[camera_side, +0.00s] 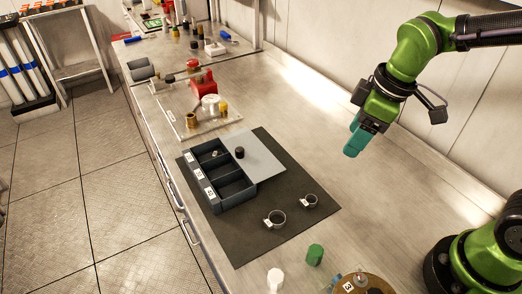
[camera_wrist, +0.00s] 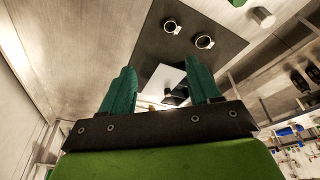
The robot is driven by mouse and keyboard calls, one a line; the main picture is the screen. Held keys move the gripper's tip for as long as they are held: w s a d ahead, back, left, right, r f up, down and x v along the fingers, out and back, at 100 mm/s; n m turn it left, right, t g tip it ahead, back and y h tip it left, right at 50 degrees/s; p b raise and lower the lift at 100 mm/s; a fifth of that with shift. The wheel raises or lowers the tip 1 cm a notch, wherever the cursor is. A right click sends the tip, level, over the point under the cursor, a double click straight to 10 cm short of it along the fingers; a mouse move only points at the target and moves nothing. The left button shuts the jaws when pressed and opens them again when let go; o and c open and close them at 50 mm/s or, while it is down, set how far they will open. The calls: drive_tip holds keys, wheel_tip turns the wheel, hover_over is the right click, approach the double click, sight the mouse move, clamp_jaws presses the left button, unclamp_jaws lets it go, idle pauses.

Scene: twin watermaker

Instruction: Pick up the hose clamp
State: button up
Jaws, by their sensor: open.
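Two metal hose clamps lie on the dark mat (camera_side: 262,243). The nearer hose clamp (camera_side: 280,218) is the larger-looking ring, with a light screw housing at its left. The other hose clamp (camera_side: 312,200) lies a little further right. Both rings also show near the top of the wrist view, one left (camera_wrist: 171,26) and one right (camera_wrist: 205,42). I cannot tell which one the task names. My gripper (camera_side: 352,150) is above the bench, up and to the right of the mat, well apart from both clamps. Its teal fingers (camera_wrist: 163,88) are spread and empty.
A dark compartment box (camera_side: 221,200) and a grey plate (camera_side: 262,160) with a black knob sit on the mat. A green cap (camera_side: 315,254), a white cap (camera_side: 275,280) and a round brown piece (camera_side: 378,286) stand near the front. A red pump (camera_side: 204,84) stands further back.

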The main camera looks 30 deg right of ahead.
drive_tip(key=w+a+f+n+g+h, duration=0.1)
drive_tip(key=w+a+f+n, duration=0.15)
drive_tip(key=n, duration=0.55)
drive_tip(key=w+a+f+n+g, duration=0.1)
drive_tip(key=a+n, duration=0.2)
drive_tip(key=n, duration=1.2)
approach(309, 195)
drive_tip(key=shift+g, duration=0.3)
drive_tip(key=f, duration=0.2)
drive_tip(key=a+f, duration=0.1)
drive_tip(key=f, duration=0.5)
drive_tip(key=shift+s+a+f, duration=0.15)
drive_tip(key=shift+f, duration=0.05)
drive_tip(key=c, duration=0.9)
drive_tip(key=shift+r, duration=0.1)
